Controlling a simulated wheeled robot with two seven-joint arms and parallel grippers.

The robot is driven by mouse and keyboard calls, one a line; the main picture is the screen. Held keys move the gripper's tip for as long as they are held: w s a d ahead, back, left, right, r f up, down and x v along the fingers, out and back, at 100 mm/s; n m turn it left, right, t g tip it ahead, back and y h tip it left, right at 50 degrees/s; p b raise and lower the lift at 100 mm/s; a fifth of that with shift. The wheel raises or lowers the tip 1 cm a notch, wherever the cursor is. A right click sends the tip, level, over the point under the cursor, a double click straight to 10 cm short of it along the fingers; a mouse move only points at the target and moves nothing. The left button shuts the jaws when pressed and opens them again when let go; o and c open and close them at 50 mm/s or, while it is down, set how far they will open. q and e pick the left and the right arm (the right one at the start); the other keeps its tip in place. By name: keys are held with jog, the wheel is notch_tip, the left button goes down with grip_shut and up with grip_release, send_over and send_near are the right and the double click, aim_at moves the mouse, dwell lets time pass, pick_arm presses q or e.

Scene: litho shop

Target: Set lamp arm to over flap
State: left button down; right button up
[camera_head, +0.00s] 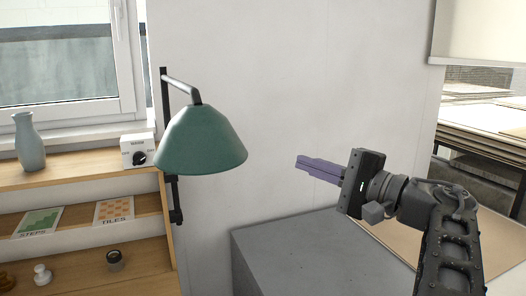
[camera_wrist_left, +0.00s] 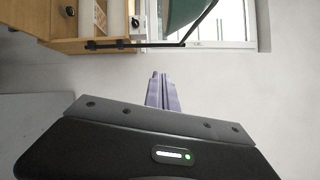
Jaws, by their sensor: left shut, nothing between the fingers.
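The lamp has a green shade (camera_head: 203,140) on a short arm (camera_head: 182,89) that reaches out from a black upright bar (camera_head: 167,130) by the wall. The shade hangs in front of the wall, opening down. In the left wrist view part of the shade (camera_wrist_left: 182,14) and the black bar (camera_wrist_left: 120,46) show at the top. My left gripper (camera_head: 300,163) is shut and empty, right of the shade and apart from it, its purple fingers pointing left toward it. The fingers also show in the left wrist view (camera_wrist_left: 160,76). I cannot make out which thing is the flap. My right gripper is out of view.
A wooden shelf unit (camera_head: 90,168) at left holds a grey vase (camera_head: 29,143), a white box with a dial (camera_head: 138,151), two booklets and small items. A grey block (camera_head: 285,250) stands below my gripper. Stacked boards (camera_head: 485,117) are at far right. The wall between lamp and gripper is clear.

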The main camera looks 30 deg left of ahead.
pick_arm(q)
jog(key=s+a+r+p, duration=0.1)
jog(key=s+a+p, duration=0.1)
jog(key=a, duration=0.9)
jog(key=shift+s+r+p, duration=0.2)
jog(key=shift+r+p, duration=0.05)
jog(key=shift+p, duration=0.45)
